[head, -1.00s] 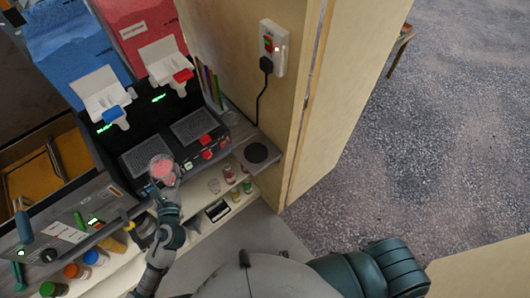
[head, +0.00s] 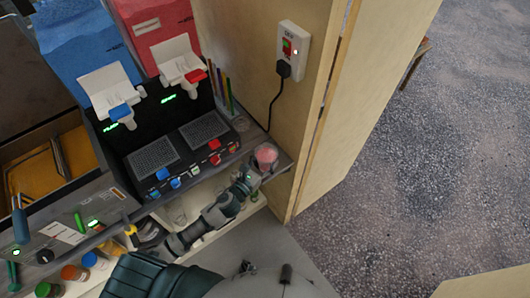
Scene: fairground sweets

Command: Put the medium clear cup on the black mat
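The medium clear cup (head: 266,155) with pink-red contents is at the right end of the counter, beside the wooden partition. My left gripper (head: 257,166) reaches from the lower left and appears shut around its near side; its fingers are small and partly hidden. The cup looks upright, over the spot of the black mat. The mat is hidden behind the cup and gripper, so I cannot tell whether the cup touches it. My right gripper is not in view.
The slush machine has a blue tap (head: 119,111) and a red tap (head: 195,76) above two drip grilles (head: 204,129). Coloured straws (head: 222,88) stand at its right. The wooden partition (head: 300,120) with a socket (head: 293,48) closes off the right. Jars (head: 76,272) stand lower left.

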